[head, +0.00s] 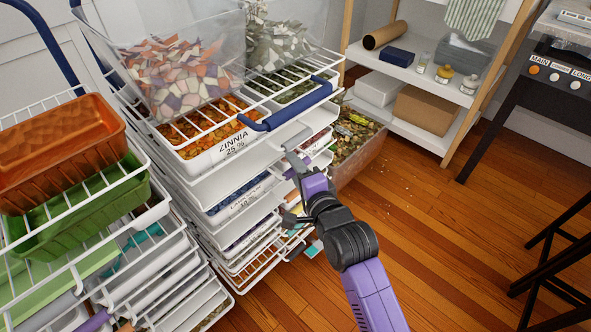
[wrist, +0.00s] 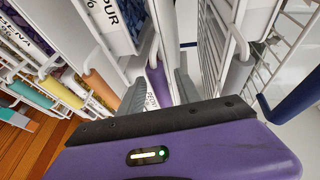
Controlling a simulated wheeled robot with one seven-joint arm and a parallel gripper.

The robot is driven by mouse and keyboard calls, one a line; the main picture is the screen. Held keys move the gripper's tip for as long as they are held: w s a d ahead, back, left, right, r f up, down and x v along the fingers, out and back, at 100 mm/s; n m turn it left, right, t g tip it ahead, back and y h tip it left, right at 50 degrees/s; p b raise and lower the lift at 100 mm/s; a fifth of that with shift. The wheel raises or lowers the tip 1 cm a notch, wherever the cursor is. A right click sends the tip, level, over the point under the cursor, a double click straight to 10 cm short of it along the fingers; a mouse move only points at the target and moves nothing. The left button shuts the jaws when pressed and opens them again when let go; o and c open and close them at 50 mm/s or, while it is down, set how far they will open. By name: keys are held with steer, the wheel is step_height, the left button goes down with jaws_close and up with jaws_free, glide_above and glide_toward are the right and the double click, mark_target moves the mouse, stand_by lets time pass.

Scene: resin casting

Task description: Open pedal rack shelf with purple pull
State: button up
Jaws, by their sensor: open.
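The tall white wire rack (head: 240,190) stands in the middle of the head view with stacked shelves and labelled bins. A purple pull (wrist: 158,85) shows in the wrist view between my two fingers, with white rack parts on both sides. In the head view a small purple piece (head: 289,173) shows at the rack's front, partly behind my gripper. My gripper (head: 287,187) is open at the rack's front face, its fingers (wrist: 160,79) on either side of the purple pull. Whether they touch the pull I cannot tell.
A blue handle (head: 290,103) juts from the upper shelf above my gripper. A second rack at left holds an orange tray (head: 58,135) and a green tray (head: 85,210). A bin of scraps (head: 357,150) stands behind.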

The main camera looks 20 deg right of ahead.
jaws_close()
stand_by(1.4)
